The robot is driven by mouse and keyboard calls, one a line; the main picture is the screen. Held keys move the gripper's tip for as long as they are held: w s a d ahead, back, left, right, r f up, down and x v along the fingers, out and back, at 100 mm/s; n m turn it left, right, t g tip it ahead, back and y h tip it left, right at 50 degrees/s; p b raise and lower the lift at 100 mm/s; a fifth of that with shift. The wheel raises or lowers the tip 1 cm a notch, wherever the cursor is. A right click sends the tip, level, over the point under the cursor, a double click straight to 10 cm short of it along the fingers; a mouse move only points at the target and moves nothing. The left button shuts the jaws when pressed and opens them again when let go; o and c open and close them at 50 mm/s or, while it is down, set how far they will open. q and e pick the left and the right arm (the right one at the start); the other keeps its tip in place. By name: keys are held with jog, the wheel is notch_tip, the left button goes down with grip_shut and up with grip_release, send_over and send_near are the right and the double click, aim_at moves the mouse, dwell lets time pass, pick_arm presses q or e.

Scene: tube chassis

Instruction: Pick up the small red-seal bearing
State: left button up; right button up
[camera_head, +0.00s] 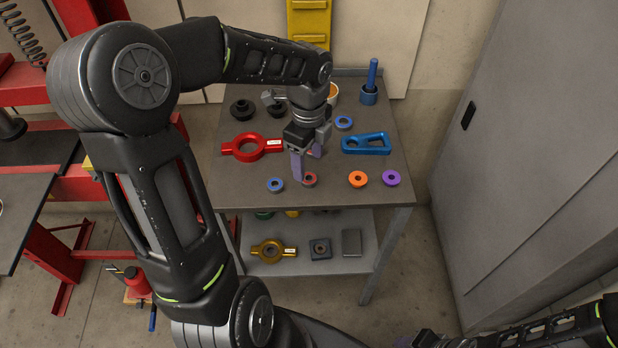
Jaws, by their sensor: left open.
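The small red-seal bearing (310,179) lies flat near the front edge of the grey table top, partly hidden by my gripper. My left gripper (307,167) reaches down from above with its purple-grey fingers open. One finger stands just left of the bearing and the other is behind it. I cannot tell whether the near finger touches it. Nothing shows between the fingers. My right arm shows at the bottom right, and its gripper end (426,341) is dark and cut off by the frame.
Close by are a blue-seal bearing (275,185), an orange one (358,179) and a purple one (391,177). A red ring arm (252,147), blue arm (366,144) and blue bearing (344,122) lie behind. A grey cabinet (530,150) stands right.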

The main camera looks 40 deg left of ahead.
aim_at(309, 178)
pick_arm(q)
jog(key=shift+d+f+p, duration=0.1)
jog(key=shift+f+p, duration=0.3)
jog(key=shift+f, duration=2.2)
jog(key=shift+c, duration=0.5)
grip_shut()
